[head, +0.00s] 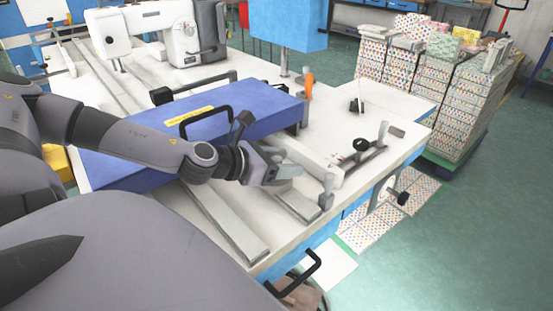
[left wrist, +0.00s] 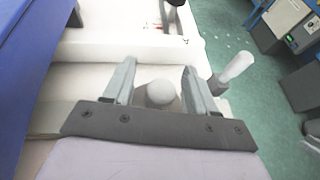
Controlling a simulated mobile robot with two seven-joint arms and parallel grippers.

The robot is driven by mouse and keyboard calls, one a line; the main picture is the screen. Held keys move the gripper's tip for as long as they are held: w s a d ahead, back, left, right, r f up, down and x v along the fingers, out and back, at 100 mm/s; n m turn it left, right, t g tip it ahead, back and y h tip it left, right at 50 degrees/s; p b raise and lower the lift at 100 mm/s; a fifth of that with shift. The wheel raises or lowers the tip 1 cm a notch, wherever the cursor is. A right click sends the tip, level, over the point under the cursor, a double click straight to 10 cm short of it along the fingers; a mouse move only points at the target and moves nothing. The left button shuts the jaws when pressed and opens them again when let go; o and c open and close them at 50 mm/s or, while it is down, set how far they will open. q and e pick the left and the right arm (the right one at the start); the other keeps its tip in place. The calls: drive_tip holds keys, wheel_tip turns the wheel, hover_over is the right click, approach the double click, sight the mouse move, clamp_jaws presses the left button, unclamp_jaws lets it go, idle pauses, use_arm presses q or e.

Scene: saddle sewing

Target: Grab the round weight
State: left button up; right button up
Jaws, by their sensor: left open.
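My left gripper (head: 283,163) reaches over the white work table, just in front of the blue box. In the left wrist view the left gripper (left wrist: 159,68) is open, its two fingers spread apart. A grey rounded top, seemingly the round weight (left wrist: 161,93), shows between the fingers, with a gap on each side. The gripper's base plate hides its lower part. In the head view a grey rounded piece, seemingly the same weight (head: 281,186), shows under the gripper and is mostly covered. My right gripper is not in view.
The blue box (head: 250,128) with a black handle lies left of the gripper. Metal rails (head: 228,218) and a lever (head: 326,190) stand close by. A sewing machine (head: 150,32) is at the back. Stacked patterned boxes (head: 440,95) stand at right.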

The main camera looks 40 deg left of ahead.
use_arm(q)
clamp_jaws()
drive_tip(key=shift+r, duration=0.1)
